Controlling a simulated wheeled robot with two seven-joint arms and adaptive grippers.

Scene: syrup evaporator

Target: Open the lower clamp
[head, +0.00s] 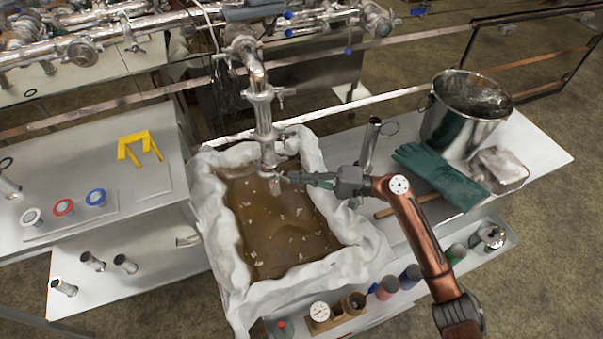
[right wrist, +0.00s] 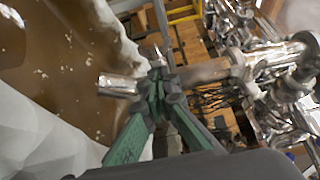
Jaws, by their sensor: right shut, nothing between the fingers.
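A shiny metal pipe (head: 263,120) comes down over a cloth-lined pan (head: 225,240) of brown liquid. The lower clamp (head: 267,169) sits around the pipe near its bottom end, just above a short outlet piece (head: 275,187). My right gripper (head: 289,177) reaches in from the right with its fingertips at the clamp. In the right wrist view its fingertips (right wrist: 163,88) are together with nothing between them, beside the pipe joint. They partly hide the clamp, so I cannot tell whether they touch it or whether it is latched. My left gripper is not in view.
Right of the pan are a metal pot (head: 466,110), green gloves (head: 440,175) and an upright metal tube (head: 370,145). A yellow bracket (head: 138,147) and coloured rings (head: 64,207) lie on the left table. Gauges and jars line the low front shelf.

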